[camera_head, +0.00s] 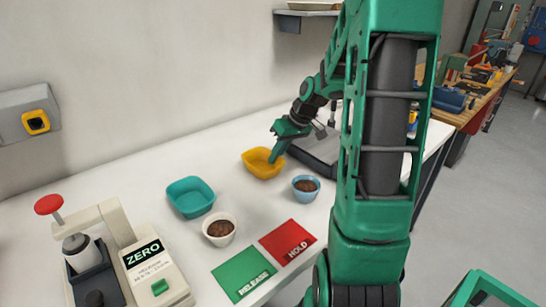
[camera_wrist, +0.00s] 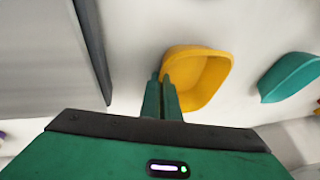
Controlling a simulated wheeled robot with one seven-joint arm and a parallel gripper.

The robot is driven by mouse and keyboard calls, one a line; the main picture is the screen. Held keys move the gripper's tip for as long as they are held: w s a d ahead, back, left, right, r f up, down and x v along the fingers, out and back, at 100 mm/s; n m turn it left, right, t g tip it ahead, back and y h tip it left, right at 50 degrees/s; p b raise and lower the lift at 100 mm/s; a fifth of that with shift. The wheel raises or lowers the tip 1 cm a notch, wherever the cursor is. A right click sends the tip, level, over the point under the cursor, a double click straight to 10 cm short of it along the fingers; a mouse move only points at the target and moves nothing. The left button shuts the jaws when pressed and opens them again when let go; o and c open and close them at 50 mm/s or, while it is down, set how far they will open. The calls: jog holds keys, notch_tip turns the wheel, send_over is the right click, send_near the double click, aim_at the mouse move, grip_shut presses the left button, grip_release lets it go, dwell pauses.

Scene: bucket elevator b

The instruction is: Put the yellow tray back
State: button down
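The yellow tray (camera_head: 261,168) is a small open dish on the white counter, right of the teal tray (camera_head: 190,197). My gripper (camera_head: 275,157) reaches down to its right rim. In the wrist view, the fingers (camera_wrist: 161,82) are close together at the near-left edge of the yellow tray (camera_wrist: 205,75), with the wall between them and one finger on the inner side. The tray looks empty. I cannot tell whether it touches the counter or is slightly raised.
A white cup (camera_head: 220,229) and a blue cup (camera_head: 306,188) hold brown material. Green RELEASE (camera_head: 244,274) and red HOLD (camera_head: 287,242) mats lie at the front. A ZERO device (camera_head: 145,258) stands left. A shelf (camera_head: 307,13) hangs above.

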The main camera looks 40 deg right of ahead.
jog(key=c, duration=2)
grip_release()
jog(key=v, duration=1.2)
jog(key=s+a+f+m+g, duration=0.1)
jog(key=s+a+f+m, duration=0.1)
jog(key=s, duration=0.6)
jog(key=s+a+f+m+g+h, duration=0.1)
jog(key=s+a+m+g, duration=0.1)
jog(key=s+a, duration=0.3)
jog(key=s+a+f+m+g+h, duration=0.1)
jog(key=s+a+f+m, duration=0.1)
jog(key=s, duration=0.8)
jog(key=shift+s+a+f, duration=0.3)
jog(key=shift+s+a, duration=0.05)
jog(key=shift+a, duration=0.3)
